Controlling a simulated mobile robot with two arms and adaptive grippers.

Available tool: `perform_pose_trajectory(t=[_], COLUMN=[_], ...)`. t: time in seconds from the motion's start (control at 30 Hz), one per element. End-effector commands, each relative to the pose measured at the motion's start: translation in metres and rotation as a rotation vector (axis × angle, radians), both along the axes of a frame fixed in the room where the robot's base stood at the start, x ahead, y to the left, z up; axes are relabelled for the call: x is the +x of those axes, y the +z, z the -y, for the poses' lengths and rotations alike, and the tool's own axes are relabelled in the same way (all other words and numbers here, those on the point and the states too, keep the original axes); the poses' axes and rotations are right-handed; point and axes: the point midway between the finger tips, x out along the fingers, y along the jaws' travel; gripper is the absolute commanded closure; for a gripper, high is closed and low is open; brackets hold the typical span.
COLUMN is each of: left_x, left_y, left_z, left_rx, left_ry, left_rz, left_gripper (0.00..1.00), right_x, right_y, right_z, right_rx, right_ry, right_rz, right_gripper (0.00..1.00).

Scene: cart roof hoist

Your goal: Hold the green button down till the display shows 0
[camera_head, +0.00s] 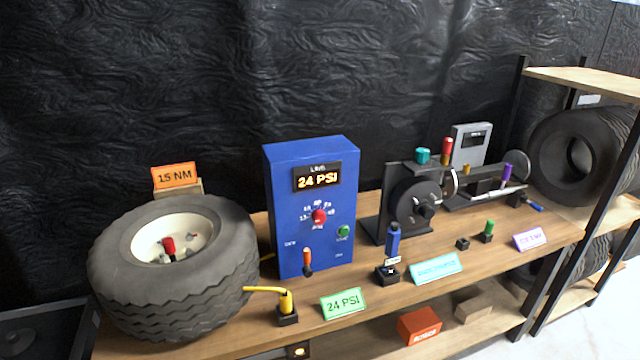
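A blue control box (283,220) stands upright on the wooden bench. Its dark display (317,177) reads "24 PSI" in lit orange characters. A green button (343,231) sits on the right of its front face, with nothing touching it. A red knob (319,216) with printed marks around it is left of and above the button. An orange-handled lever (307,261) is low on the front. Neither of my grippers shows in the head view.
A tyre on a white rim (215,225) lies left of the box. A yellow nozzle in a black holder (287,318) and a green "24 PSI" sign (343,304) stand in front. A blue bottle-like tool (393,238) and a black wheel device (412,205) are to the right.

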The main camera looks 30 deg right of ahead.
Motion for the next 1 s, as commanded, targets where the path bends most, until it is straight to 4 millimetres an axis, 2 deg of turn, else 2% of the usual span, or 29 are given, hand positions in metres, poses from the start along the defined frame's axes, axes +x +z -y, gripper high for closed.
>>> perform_pose_trajectory(t=[0.2, 0.9, 1.0], left_x=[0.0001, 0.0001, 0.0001], left_y=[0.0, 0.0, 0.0], left_z=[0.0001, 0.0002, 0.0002], left_rx=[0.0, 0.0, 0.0], left_ry=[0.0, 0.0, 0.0], left_rz=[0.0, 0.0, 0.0], left_gripper=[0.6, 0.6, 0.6], right_x=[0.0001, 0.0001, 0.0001], right_y=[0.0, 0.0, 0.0], right_z=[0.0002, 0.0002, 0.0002], right_rx=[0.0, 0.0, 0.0], right_ry=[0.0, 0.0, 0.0], right_rz=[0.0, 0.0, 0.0], right_gripper=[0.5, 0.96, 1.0])
